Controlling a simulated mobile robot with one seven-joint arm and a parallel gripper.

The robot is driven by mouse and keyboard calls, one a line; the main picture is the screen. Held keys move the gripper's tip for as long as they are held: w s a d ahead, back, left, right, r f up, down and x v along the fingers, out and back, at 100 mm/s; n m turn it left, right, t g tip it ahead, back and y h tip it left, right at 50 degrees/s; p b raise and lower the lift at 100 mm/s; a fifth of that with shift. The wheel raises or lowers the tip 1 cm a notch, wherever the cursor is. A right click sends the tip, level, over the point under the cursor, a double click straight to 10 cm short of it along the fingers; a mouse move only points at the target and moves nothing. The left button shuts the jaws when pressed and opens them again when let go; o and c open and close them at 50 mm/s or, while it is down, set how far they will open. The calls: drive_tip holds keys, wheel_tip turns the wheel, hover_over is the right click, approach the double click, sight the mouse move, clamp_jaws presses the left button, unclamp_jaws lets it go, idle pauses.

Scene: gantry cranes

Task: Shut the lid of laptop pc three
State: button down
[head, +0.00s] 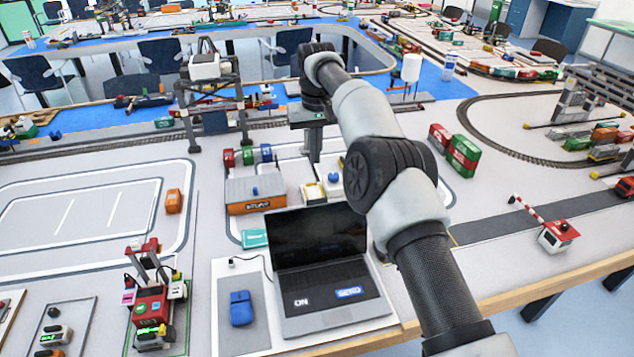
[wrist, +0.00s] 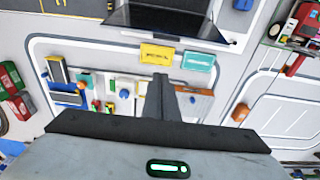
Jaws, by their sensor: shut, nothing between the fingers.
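The laptop (head: 330,312) stands open near the table's front edge, keyboard side towards me. Its lid (head: 318,236) is raised and leans back, with a dark screen. My gripper (head: 315,152) points down beyond the lid, over the model layout, apart from the laptop. In the wrist view its fingers (wrist: 160,95) are together with nothing between them. The arm passes to the right of the lid.
A teal box (head: 255,239) lies just behind the lid's left side; a yellow box (wrist: 157,53) is beside it. A blue mouse (head: 241,308) sits left of the laptop. A container model (head: 255,196) and a gantry crane (head: 210,95) stand behind. A barrier hut (head: 557,236) is at right.

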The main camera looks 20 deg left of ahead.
wheel_tip(320, 180, down, 10)
drive_tip(key=s+d, duration=0.1)
drive_tip(key=s, duration=0.1)
drive_tip(key=shift+s+b, duration=0.3)
drive_tip(key=shift+b, duration=0.15)
idle(0.3)
drive_tip(key=shift+f, duration=0.2)
idle(0.3)
